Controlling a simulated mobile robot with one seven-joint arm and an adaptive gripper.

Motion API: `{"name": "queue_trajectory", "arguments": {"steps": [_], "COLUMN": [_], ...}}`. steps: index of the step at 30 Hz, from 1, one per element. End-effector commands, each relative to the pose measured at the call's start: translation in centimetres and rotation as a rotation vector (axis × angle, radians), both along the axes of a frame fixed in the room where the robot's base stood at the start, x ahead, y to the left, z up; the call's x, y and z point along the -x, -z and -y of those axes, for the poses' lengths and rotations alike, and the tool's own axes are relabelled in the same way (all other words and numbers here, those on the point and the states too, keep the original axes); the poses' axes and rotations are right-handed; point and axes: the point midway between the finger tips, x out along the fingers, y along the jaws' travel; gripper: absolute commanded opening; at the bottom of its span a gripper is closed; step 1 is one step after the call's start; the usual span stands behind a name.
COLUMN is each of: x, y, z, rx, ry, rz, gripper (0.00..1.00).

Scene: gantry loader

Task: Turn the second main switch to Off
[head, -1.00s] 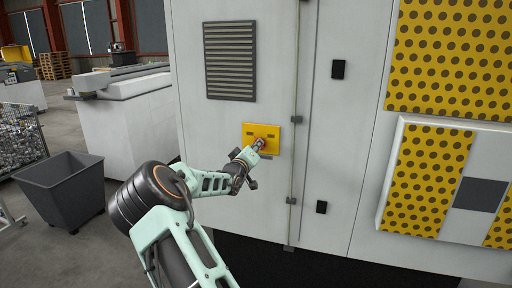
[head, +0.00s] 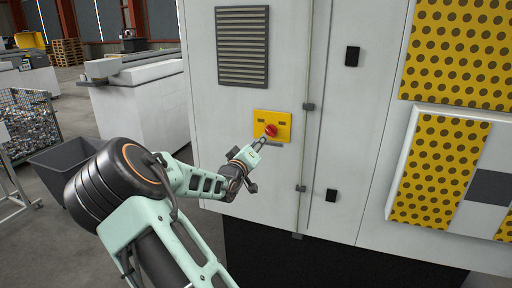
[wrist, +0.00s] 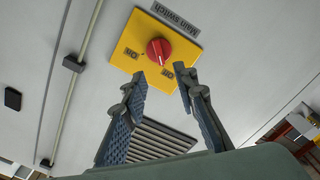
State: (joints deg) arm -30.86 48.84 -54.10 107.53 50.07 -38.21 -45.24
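The main switch is a red round knob (head: 271,130) on a yellow plate (head: 285,136) on the grey cabinet door. In the wrist view the knob (wrist: 158,50) shows whole, with a pale mark toward the lower right label. In the head view my gripper (head: 259,144) is just below and left of the knob.
A slatted vent (head: 243,46) is above the switch. A vertical rod (head: 308,130) and black latches (head: 352,56) are to the right. A dark bin (head: 66,166) and a mesh crate (head: 30,122) stand on the left.

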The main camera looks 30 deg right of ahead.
Motion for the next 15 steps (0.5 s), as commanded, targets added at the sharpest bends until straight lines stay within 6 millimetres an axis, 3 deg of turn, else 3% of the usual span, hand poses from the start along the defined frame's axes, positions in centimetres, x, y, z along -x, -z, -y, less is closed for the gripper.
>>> {"name": "queue_trajectory", "arguments": {"steps": [5,15], "x": [1.2,1.6], "y": [0.0,0.0], "z": [-1.4,-1.7], "rx": [-0.001,0.000], "ry": [0.000,0.001], "rz": [0.001,0.000], "gripper": [0.27,0.27]}}
